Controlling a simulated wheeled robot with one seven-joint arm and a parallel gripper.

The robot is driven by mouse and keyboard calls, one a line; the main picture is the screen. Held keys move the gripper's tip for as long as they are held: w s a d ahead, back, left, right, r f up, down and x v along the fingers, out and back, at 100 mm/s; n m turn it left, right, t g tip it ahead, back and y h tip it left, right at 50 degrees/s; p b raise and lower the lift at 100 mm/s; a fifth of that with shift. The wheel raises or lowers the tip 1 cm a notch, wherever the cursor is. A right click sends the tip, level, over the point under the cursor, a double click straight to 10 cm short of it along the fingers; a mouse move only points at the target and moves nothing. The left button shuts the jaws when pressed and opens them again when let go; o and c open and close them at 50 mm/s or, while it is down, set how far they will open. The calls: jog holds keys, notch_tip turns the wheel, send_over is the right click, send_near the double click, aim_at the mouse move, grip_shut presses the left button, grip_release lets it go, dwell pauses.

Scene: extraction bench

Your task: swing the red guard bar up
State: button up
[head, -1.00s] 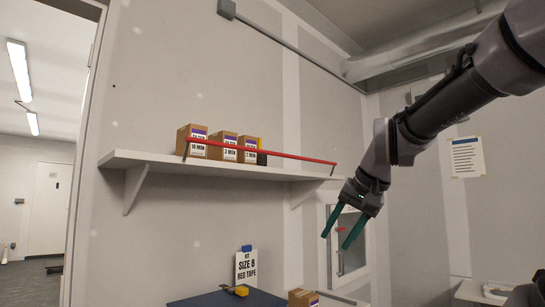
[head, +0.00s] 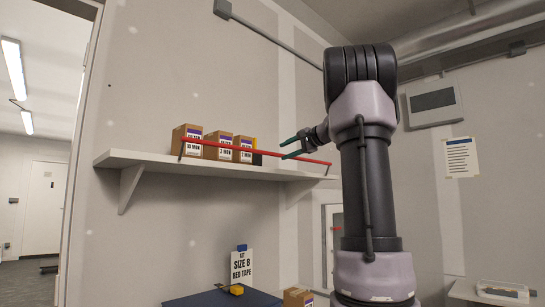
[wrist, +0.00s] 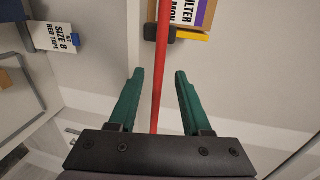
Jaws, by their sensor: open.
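The red guard bar (head: 230,147) runs across the front of the wall shelf, in front of the boxes, held at each end by a dark bracket arm. My gripper (head: 282,149) is at the right part of the bar, pointing left along the shelf. In the wrist view the red bar (wrist: 161,70) passes between the two green fingers of my gripper (wrist: 157,75). The fingers are open, with a gap on each side of the bar. Whether the bar lies at finger depth or beyond is hard to tell.
Several cardboard filter boxes (head: 218,146) stand on the white shelf (head: 140,160) behind the bar. A yellow and black item (wrist: 180,35) sits beside the rightmost box. Below are a sign (head: 241,268) and a blue surface (head: 210,299). The wall above the shelf is clear.

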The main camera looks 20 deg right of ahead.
aim_at(277, 154)
jog(key=x, duration=0.6)
jog(key=shift+w, duration=0.1)
grip_shut()
